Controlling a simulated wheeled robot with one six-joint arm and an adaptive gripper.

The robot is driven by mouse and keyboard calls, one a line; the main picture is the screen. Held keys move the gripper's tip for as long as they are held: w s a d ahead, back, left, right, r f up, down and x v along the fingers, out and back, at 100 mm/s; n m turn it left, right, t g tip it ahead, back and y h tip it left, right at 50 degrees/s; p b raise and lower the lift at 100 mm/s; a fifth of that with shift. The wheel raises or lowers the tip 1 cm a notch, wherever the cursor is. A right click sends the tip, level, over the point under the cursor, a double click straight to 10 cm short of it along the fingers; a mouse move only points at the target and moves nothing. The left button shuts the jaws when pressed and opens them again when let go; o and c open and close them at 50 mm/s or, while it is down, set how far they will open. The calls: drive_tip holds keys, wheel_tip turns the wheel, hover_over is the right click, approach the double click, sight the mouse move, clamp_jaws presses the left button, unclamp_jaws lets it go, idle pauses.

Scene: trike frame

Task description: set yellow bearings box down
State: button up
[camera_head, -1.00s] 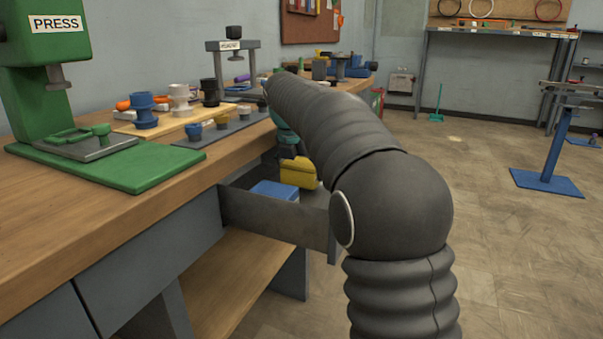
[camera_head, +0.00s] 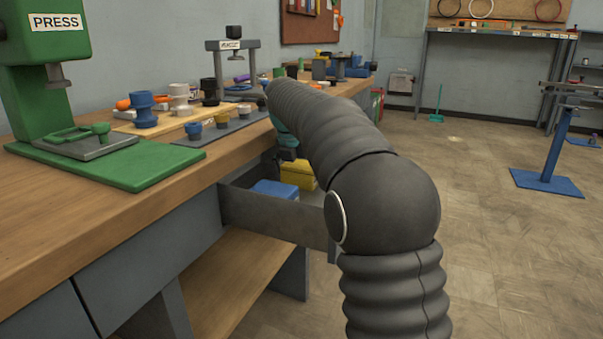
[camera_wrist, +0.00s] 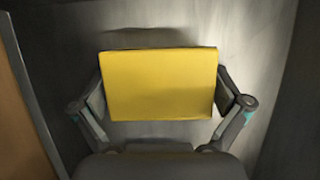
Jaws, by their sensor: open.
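The yellow bearings box (camera_head: 298,174) sits in the open drawer (camera_head: 270,217) under the bench, behind a blue box. In the wrist view the yellow box (camera_wrist: 160,84) fills the middle, its flat top facing the camera. My gripper (camera_wrist: 161,108) is open, with one finger on each side of the box. I cannot tell whether the fingers touch its sides. In the head view my gripper is mostly hidden behind my arm, just above the box.
The blue box (camera_head: 274,190) lies in the drawer, nearer the camera. The workbench (camera_head: 120,215) stands to the left with a green press (camera_head: 45,75) and several small parts.

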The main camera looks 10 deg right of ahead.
sight(277, 186)
drive_tip(key=shift+r, duration=0.2)
drive_tip(key=shift+s+a+r, duration=0.45)
drive_tip(key=shift+s+r, duration=0.1)
drive_tip(key=s+a, duration=0.2)
drive_tip(key=s, duration=0.1)
drive_tip(key=s+a, duration=0.2)
drive_tip(key=s, duration=0.1)
drive_tip(key=s+a, duration=0.2)
drive_tip(key=s, duration=0.1)
drive_tip(key=shift+a, duration=0.25)
